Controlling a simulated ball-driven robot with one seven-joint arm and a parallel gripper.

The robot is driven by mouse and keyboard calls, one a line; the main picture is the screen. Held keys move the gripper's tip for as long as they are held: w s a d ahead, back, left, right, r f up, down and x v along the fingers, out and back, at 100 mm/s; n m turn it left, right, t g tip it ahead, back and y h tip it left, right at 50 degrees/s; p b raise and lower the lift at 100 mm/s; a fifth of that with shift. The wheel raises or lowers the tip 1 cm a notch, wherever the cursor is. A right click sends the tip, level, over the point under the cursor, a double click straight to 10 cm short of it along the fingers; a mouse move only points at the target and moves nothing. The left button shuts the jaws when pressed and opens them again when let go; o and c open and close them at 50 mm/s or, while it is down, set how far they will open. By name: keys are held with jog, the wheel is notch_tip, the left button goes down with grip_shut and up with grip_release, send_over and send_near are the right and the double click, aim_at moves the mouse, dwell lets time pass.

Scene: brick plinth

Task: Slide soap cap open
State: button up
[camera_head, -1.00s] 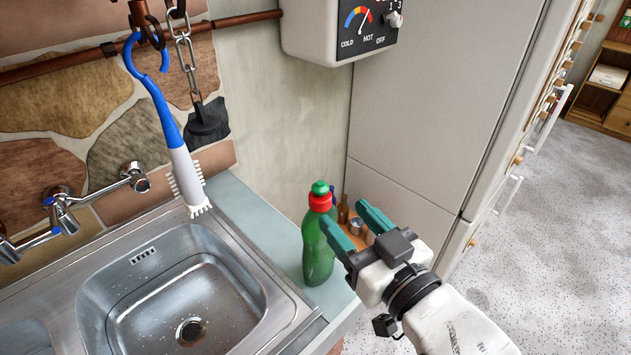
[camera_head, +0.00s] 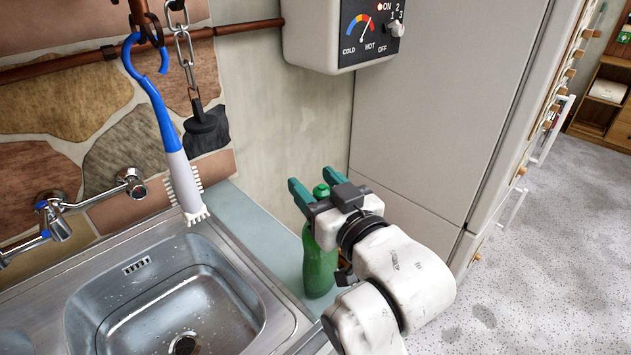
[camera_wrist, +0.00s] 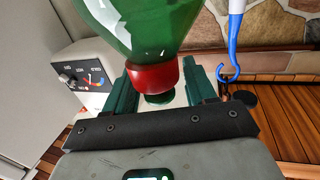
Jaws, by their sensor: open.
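The green soap bottle (camera_head: 320,268) stands upright on the counter beside the sink, partly hidden by my gripper. Its green cap tip (camera_head: 321,190) shows between the fingers in the head view. In the wrist view the picture is turned over: the bottle (camera_wrist: 148,28) comes in from the top, with its red collar (camera_wrist: 153,78) and green cap tip (camera_wrist: 158,98) below. My gripper (camera_head: 312,180) is open, with one teal finger on each side of the cap. I cannot tell whether either finger touches it.
The steel sink (camera_head: 235,250) lies left of the bottle. A blue and white brush (camera_head: 180,175) hangs above its back corner. A heater box (camera_head: 335,45) is on the wall above. A tall grey cabinet (camera_head: 440,110) stands close on the right.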

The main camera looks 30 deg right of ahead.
jog(key=shift+w, duration=0.25)
jog(key=shift+c, duration=0.4)
grip_shut()
